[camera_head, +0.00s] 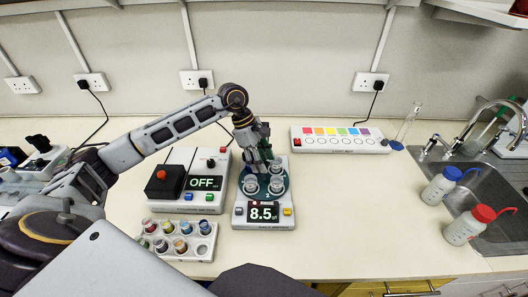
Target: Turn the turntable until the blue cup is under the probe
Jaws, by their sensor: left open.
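The turntable (286,181) is a dark teal disc on a white instrument (240,222) whose display reads 8.5. Several small clear cups (277,186) stand on the disc. I cannot make out which cup is blue. I cannot pick out the probe behind my gripper. My left gripper (263,168) reaches in from the left and points down over the back of the disc. It is open, and its fingers are close to the cups; I cannot tell whether they touch anything. It hides part of the disc's back. My right gripper is not in view.
A box with an OFF display (181,182) stands left of the turntable. A rack of coloured vials (178,247) is in front of it. A strip with coloured squares (338,146) lies at back right. Wash bottles (462,228) stand by the sink. The bench right of the turntable is clear.

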